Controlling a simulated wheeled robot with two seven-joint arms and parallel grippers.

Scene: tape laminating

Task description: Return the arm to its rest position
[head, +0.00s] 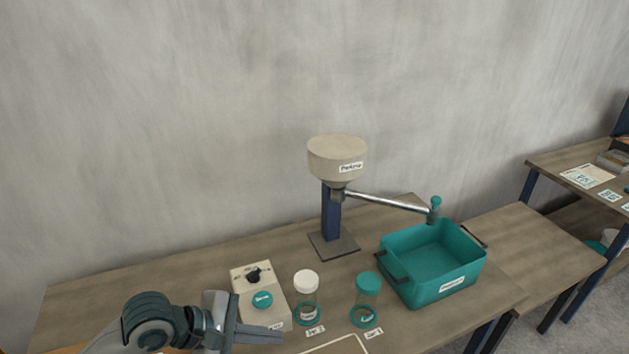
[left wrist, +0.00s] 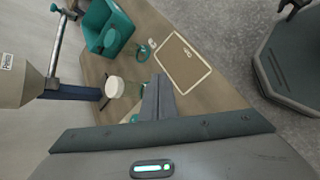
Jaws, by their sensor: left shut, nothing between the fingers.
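My left gripper (head: 281,335) comes in from the lower left of the head view. Its fingers are together and empty, just in front of the beige control box (head: 246,277).
A jar with a white lid (head: 306,281) and one with a teal lid (head: 368,285) stand near the gripper. Behind them are a hopper (head: 337,155) on a post and a teal bin (head: 433,288). A shelf unit (head: 553,163) stands at the right.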

